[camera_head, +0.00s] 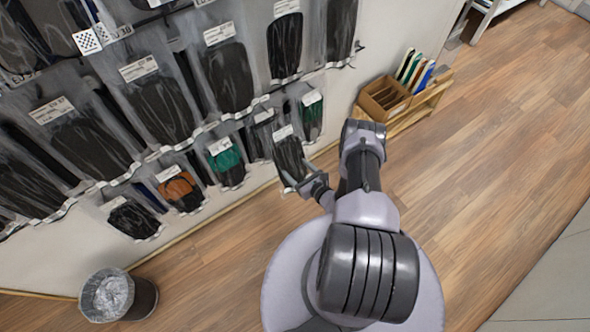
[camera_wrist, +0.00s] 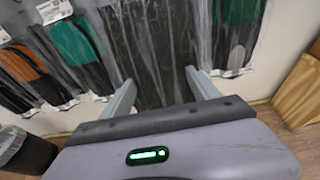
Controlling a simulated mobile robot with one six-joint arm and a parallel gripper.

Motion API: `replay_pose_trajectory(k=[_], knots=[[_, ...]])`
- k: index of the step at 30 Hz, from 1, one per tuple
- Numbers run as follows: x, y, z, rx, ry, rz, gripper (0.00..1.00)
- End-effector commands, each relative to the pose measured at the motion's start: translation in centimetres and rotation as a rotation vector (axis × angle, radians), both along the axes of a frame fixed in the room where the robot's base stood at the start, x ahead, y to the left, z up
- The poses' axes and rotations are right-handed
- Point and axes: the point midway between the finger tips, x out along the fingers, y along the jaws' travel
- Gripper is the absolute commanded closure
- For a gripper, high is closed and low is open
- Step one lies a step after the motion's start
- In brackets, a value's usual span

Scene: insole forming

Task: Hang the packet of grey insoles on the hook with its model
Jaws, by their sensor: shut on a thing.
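My gripper (camera_head: 318,184) is shut on a packet of dark grey insoles (camera_head: 288,155) with a white label at its top. In the wrist view the packet (camera_wrist: 155,45) fills the space between the two fingers of my gripper (camera_wrist: 162,88). The packet hangs upright in front of the lower row of the wall, between a green packet (camera_head: 226,160) on its left and another green packet (camera_head: 312,115) on its right. Another dark packet (camera_head: 262,130) shows just behind it on the left. The hooks behind the held packet are hidden, and I cannot tell whether it touches one.
Large dark packets (camera_head: 228,75) hang in the rows above. An orange packet (camera_head: 180,188) hangs farther left. A waste bin (camera_head: 145,297) stands on the floor at lower left. The wooden floor (camera_head: 500,150) is clear.

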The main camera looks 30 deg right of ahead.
Motion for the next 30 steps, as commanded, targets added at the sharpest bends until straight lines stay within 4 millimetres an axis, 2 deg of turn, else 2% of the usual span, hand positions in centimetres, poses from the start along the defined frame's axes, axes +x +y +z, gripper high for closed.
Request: replay_pose_trajectory(k=[30], knots=[[7.2, 0.3, -0.8, -0.001, -0.002, 0.002, 0.8]])
